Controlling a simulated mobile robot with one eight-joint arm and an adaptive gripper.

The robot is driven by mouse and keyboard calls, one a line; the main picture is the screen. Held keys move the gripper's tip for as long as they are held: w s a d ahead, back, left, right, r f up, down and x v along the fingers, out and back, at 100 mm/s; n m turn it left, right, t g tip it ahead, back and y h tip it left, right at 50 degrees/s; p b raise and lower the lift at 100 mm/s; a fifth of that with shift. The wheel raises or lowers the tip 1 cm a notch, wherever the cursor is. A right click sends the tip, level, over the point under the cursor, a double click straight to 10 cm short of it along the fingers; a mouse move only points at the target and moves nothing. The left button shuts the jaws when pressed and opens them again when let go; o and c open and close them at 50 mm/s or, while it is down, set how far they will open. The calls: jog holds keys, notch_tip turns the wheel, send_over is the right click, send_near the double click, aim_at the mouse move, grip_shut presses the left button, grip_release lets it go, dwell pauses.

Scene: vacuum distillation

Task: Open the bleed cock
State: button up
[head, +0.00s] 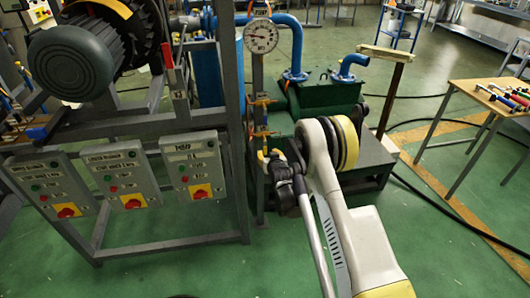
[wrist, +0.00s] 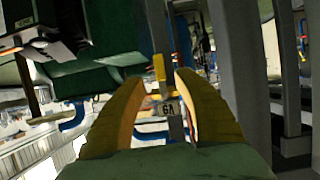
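A small cock with a yellow handle (wrist: 159,68) shows between my fingertips in the wrist view. A tag reading roughly "6A" (wrist: 170,108) sits beside it on a thin grey post. I cannot tell for certain that this is the bleed cock. My gripper (wrist: 159,82) is open, with one yellow-brown finger on each side of the handle and a visible gap to both. In the head view my gripper (head: 269,157) is at the lower part of the vertical gauge post (head: 258,75), and my wrist hides much of the contact area.
A round dial gauge (head: 261,36) tops the post. Control boxes with red knobs (head: 129,175) hang on the grey frame (head: 230,110) at left. A green pump (head: 325,105) with blue pipes stands behind my arm. A tool table (head: 485,100) is at right, with open floor before it.

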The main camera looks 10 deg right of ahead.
aim_at(265, 150)
jog(key=b+x, duration=0.2)
jog(key=x, duration=0.4)
jog(key=shift+w+f, duration=0.15)
jog(key=shift+w, duration=0.05)
grip_shut()
